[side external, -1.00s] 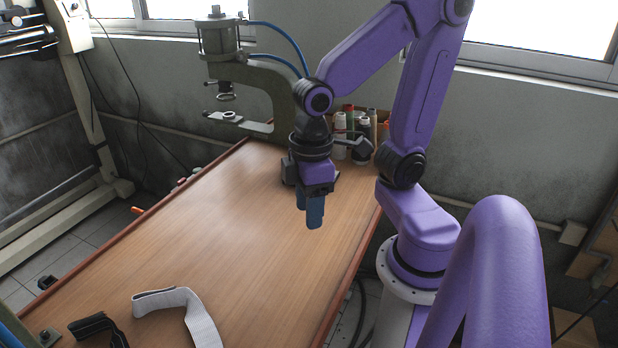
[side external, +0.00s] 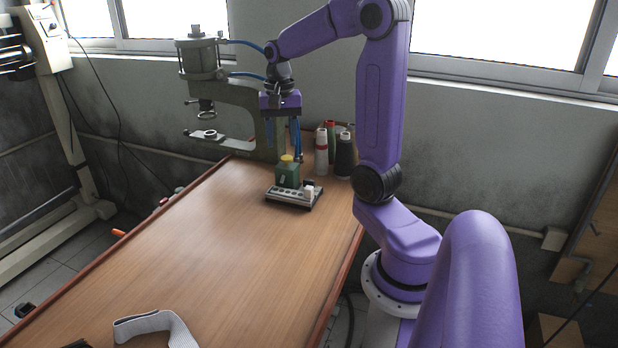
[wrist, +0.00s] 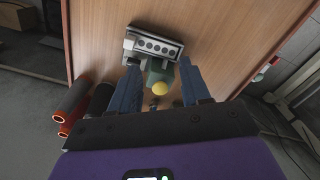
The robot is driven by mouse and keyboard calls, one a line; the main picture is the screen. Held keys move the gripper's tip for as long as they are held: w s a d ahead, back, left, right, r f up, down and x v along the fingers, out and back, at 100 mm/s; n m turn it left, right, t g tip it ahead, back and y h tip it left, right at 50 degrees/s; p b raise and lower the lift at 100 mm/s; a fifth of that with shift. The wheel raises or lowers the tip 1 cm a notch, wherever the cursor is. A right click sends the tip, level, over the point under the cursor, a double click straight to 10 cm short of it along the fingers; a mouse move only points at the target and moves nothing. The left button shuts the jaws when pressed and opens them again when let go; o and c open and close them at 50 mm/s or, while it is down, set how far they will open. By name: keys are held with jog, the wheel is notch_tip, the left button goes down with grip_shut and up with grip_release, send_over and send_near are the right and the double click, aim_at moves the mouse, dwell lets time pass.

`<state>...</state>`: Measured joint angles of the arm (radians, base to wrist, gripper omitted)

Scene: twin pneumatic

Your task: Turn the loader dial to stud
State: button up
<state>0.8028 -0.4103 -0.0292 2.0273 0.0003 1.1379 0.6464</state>
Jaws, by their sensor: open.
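A green box-shaped unit (side external: 287,175) with a yellow knob (side external: 286,158) on top stands at the far end of the wooden table. At its front is a grey plate with a row of dark round holes (side external: 283,196). I cannot read any stud marking, nor tell for sure which part is the loader dial. My gripper (side external: 283,145) is open, blue fingers pointing down, above the unit and apparently not touching it.
A green-grey press (side external: 240,95) with blue hoses stands at the table's back left. Several spools or bottles (side external: 335,150) stand right of the unit. A white strap (side external: 150,325) lies at the front. The table's middle is clear.

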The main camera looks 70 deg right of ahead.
aim_at(309, 180)
jog(key=s+d+m, duration=0.4)
jog(key=d+m, duration=0.2)
jog(key=d, duration=0.4)
jog(key=f, duration=1.6)
jog(key=shift+w+a+f, duration=0.25)
jog(key=c, duration=0.8)
